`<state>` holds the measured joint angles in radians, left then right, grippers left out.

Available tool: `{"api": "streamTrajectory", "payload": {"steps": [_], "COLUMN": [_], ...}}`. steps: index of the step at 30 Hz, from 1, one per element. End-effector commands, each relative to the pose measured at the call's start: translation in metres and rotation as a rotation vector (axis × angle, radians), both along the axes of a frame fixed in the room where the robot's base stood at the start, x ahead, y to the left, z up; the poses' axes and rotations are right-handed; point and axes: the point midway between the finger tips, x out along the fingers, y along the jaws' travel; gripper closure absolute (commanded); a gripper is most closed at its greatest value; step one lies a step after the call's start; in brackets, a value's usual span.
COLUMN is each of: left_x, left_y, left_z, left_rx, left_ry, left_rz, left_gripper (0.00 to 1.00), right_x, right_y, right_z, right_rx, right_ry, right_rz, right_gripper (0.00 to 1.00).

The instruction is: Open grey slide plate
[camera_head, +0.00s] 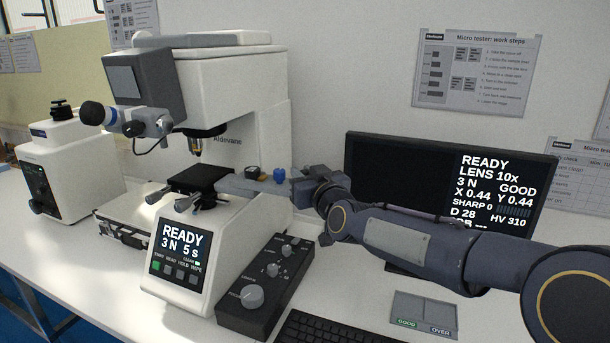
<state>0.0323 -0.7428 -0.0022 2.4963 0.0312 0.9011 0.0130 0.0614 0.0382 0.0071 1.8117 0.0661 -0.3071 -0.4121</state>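A flat grey plate (240,186) sits at the right side of the white microscope-style tester's black stage (199,179); it looks like the grey slide plate. A blue knob (279,175) and a dark knob (252,171) show at its back edge. My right gripper (298,184) comes in from the right at the plate's right end, close to the blue knob. Its fingertips are small and blend with the grey, so I cannot tell whether they are open or shut, or touch the plate. My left gripper is not in view.
A white console (181,270) and a black knob box (266,287) stand in front. The monitor (440,180) stands behind my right arm. A keyboard (318,329) and a grey GOOD/OVER tray (424,308) lie in front. A second white machine (68,165) stands at the left.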

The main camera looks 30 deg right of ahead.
Motion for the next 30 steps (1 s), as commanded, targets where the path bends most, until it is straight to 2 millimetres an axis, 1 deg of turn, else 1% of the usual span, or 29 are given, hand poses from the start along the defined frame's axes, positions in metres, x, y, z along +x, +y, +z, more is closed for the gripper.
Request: {"api": "streamTrajectory", "payload": {"steps": [1,4,5,14,17,24,27,30], "left_x": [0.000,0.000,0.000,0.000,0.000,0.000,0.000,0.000], "left_y": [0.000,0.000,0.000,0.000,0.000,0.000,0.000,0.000], "left_z": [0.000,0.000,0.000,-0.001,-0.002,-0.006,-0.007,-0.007], "left_rx": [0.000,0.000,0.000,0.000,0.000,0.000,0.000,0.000], "left_ry": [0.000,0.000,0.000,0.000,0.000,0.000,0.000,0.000], "left_rz": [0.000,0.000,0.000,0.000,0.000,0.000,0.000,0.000], "left_gripper": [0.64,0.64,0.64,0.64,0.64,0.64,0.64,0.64], "right_x": [0.000,0.000,0.000,-0.003,-0.014,-0.055,-0.068,-0.075], "right_y": [0.000,0.000,0.000,0.000,0.001,0.004,0.005,0.006], "right_z": [0.000,0.000,0.000,0.000,0.000,0.000,0.000,-0.001], "right_rx": [-0.001,-0.001,-0.001,-0.001,0.000,-0.001,-0.001,-0.001], "right_ry": [0.001,0.001,0.001,0.000,-0.001,-0.003,-0.001,0.001], "right_rz": [0.001,0.001,0.001,0.000,0.000,0.000,0.000,0.001], "right_gripper": [0.77,0.63,0.62,0.62,0.62,0.62,0.62,0.62]}}
